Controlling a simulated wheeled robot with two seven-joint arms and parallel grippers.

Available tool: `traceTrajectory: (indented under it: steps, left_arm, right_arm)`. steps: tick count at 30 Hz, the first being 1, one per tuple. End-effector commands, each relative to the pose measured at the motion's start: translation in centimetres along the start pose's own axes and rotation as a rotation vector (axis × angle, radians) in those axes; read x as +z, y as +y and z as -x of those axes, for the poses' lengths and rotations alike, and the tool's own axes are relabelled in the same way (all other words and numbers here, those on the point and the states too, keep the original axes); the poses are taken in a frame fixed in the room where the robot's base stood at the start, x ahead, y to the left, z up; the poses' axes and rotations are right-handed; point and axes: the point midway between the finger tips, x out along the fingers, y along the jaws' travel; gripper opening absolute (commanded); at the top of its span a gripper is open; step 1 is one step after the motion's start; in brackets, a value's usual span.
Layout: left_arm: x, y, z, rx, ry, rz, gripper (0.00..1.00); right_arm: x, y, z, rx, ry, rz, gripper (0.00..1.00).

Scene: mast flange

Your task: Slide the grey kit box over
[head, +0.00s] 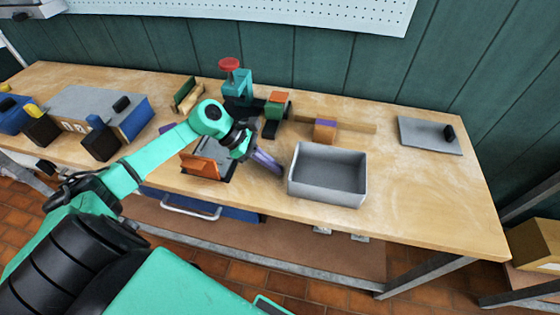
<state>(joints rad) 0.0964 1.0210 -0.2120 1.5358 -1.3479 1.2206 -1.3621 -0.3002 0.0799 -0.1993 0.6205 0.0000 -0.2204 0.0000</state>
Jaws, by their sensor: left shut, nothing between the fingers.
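The grey kit box (326,192) is an open, empty, rectangular tray standing upright on the wooden workbench, right of the middle and near its front edge. My left gripper (277,168) is shut and empty. It reaches in from the left, and its fingertips point down and right at the box's left wall. The fingertips are very close to that wall; I cannot tell whether they touch it. My right gripper is not in view.
The workbench (430,205) is clear to the right of the box. A grey lid or plate with a black knob (425,137) lies at the back right. Behind the box is a wooden block with a purple top (325,131). A teal vise (237,84) stands behind my arm.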

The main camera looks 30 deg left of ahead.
Motion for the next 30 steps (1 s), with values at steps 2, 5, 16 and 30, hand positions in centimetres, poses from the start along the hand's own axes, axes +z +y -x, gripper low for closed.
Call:
traceTrajectory:
  steps: [2, 5, 16, 30]
  left_arm:
    - [1.1, 0.0, -0.5, -0.001, -0.002, 0.001, 0.0]
    - [1.4, 0.0, -1.1, -0.001, 0.0, 0.001, 0.0]
    - [1.4, 0.0, -1.6, -0.001, 0.001, 0.001, 0.0]
    - [9.4, 0.0, -10.0, -0.001, -0.005, -0.005, 0.0]
  right_arm:
    - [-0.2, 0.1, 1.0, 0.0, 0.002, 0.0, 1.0]
    - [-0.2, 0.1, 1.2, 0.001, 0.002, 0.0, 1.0]
    - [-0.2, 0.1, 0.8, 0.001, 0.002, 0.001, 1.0]
    - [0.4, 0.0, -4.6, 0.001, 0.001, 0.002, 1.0]
